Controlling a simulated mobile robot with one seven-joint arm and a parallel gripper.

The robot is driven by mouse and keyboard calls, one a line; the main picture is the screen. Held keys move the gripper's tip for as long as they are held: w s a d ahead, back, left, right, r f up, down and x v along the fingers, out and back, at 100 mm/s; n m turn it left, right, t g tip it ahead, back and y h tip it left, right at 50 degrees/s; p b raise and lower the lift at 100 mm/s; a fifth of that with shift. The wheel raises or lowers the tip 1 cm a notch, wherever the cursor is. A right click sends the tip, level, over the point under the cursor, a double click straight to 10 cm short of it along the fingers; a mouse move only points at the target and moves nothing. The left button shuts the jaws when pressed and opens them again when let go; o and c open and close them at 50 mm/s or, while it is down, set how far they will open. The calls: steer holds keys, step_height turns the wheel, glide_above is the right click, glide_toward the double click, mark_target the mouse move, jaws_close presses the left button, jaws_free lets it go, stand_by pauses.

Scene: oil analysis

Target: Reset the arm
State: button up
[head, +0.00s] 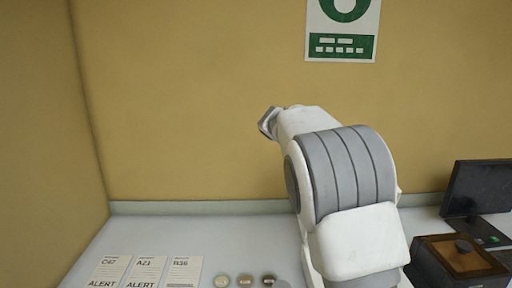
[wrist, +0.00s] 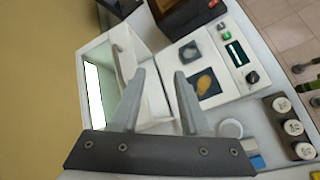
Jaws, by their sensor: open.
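My arm (head: 345,170) is raised in the right half of the head view, white with grey bands, in front of the tan wall. The head view does not clearly show my fingers. In the wrist view my gripper (wrist: 160,73) has its two grey fingers apart, with nothing between them. It is above a white instrument (wrist: 215,84), whose open, box-like part with a bright window lies at the left. On the instrument's panel are a dark pad with an amber spot (wrist: 205,82) and another dark pad above it.
Cards marked ALERT (head: 146,272) and several round caps (head: 245,281) lie on the counter at the front. A monitor (head: 478,188) and brown box (head: 458,256) stand right. A dark rack (wrist: 290,125) of white-topped containers is at the wrist view's right.

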steer(key=s+a+f+m+t+y, duration=0.1)
steer(key=s+a+m+y, duration=0.1)
steer(key=s, duration=0.9)
steer(key=s+a+f+m+t+y, duration=0.1)
steer(key=s+m+y, duration=0.3)
steer(key=s, duration=0.8)
steer(key=s+a+f+m+t+y+b, duration=0.1)
steer(key=s+a+f+m+y, duration=0.2)
steer(key=s, duration=0.9)
steer(key=shift+a+m+t, duration=0.3)
steer(key=shift+a+m, duration=0.3)
steer(key=shift+m, duration=0.5)
